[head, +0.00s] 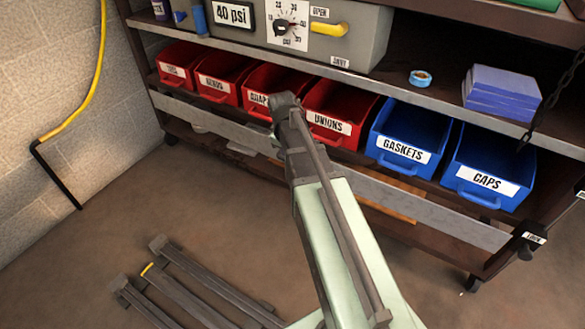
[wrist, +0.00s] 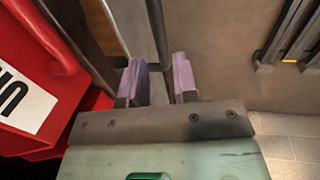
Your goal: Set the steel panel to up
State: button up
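The grey steel panel (head: 366,42) stands on the upper shelf in the head view, its top cut off by the picture edge. It carries a 40 psi label, a round dial (head: 287,25) and a yellow handle (head: 328,28). The handle lies roughly level, between an OPEN label above and a lower label that seems to read SHUT. My arm's end is below the panel, in front of the red bins, apart from the handle. In the wrist view my gripper (wrist: 158,78) has its two purple pads apart, with nothing visibly held. The panel is not in the wrist view.
Red bins, including the UNIONS bin (head: 334,112), and blue GASKETS (head: 401,140) and CAPS (head: 489,168) bins line the shelf below. The UNIONS bin (wrist: 28,100) is close left of my gripper. Blue boxes (head: 500,92) and a tape roll (head: 420,78) sit right of the panel.

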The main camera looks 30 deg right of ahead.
jog(key=f+b, duration=0.1)
jog(key=f, duration=0.1)
jog(key=f+b, duration=0.1)
jog(key=f, duration=0.1)
jog(key=d+f+b, duration=0.1)
jog(key=f+b, duration=0.1)
jog(key=shift+w, duration=0.3)
jog(key=shift+r, duration=0.1)
grip_shut()
notch_tip(320, 180, up, 10)
jog(key=p, duration=0.9)
jog(key=shift+f+p, duration=0.2)
jog(key=shift+p, duration=0.2)
grip_release()
jog(key=shift+r, duration=0.1)
